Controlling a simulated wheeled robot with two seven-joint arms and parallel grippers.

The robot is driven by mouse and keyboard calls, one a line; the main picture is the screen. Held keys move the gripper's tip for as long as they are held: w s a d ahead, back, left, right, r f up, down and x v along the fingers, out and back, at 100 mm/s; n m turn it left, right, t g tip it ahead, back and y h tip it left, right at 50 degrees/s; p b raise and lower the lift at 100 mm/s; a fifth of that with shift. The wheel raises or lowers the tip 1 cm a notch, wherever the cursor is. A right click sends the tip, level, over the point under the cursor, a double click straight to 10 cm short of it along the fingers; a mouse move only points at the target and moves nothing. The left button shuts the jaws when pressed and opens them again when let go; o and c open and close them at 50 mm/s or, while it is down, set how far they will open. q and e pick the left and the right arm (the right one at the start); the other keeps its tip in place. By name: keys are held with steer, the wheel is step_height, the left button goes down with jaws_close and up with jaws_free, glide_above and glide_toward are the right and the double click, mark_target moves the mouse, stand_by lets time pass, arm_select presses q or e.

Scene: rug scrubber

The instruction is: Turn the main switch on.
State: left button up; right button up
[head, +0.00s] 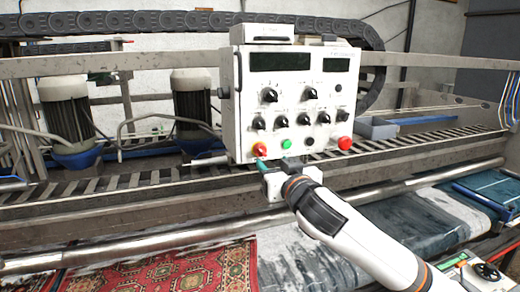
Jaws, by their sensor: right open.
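The white control box (291,90) stands on the machine's rail in the middle of the head view. A small red and yellow rotary switch (259,149) sits at the lower left of its front face; it looks like the main switch. My right gripper (261,166) is open, just below and in front of this switch, with its fingertips close to it. I cannot tell whether they touch it. The switch's exact turn position is too small to read. My left gripper is not in view.
A green button (286,144) and a red button (345,143) share the lower row, with several black knobs (269,95) above. Metal rails and a long roller (180,237) run across in front. A red patterned rug (160,275) lies below.

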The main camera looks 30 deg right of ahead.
mark_target(263, 154)
steer(key=x, duration=0.2)
steer(key=p+x, duration=0.1)
steer(key=x, duration=0.1)
steer(key=p+x, duration=0.1)
steer(key=shift+w+r, duration=0.25)
steer(key=shift+w, duration=0.2)
steer(key=shift+w+d+f+p, duration=0.1)
steer(key=shift+w+p, duration=0.1)
steer(key=shift+w, duration=0.15)
steer(key=shift+w+d+f+p, duration=0.1)
steer(key=shift+w+f+p, duration=0.05)
steer(key=shift+w, duration=0.2)
steer(key=shift+c, duration=0.6)
steer(key=c, duration=0.8)
steer(key=shift+c, duration=0.2)
